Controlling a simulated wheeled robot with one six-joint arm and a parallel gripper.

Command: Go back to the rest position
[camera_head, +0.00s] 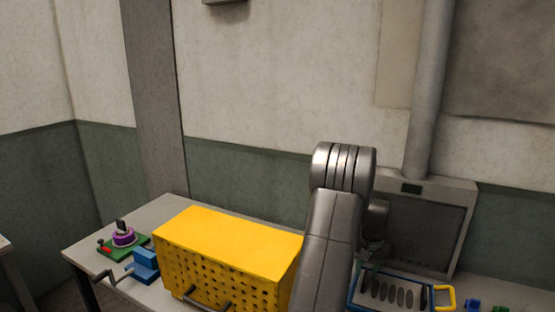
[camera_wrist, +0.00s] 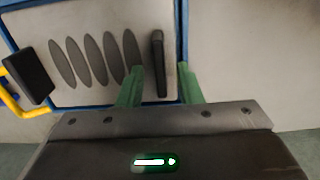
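My gripper (camera_wrist: 161,68) shows in the wrist view with two green fingers spread apart and nothing held between them. It points down over the right part of a blue-rimmed tray (camera_wrist: 90,104). A thin dark upright die (camera_wrist: 158,62) stands in the tray, in line with the gap between the fingers, touching neither as far as I can see. To its left is a row of several dark oval slots (camera_wrist: 88,62). In the head view my arm hangs over the tray (camera_head: 395,305) and hides most of the gripper.
A black block (camera_wrist: 28,75) and a yellow handle (camera_wrist: 12,105) are at the tray's left in the wrist view. In the head view a yellow perforated box (camera_head: 225,245) stands left of my arm. A grey framed panel (camera_head: 425,225) stands behind the tray. Blue and green pieces (camera_head: 472,305) lie right.

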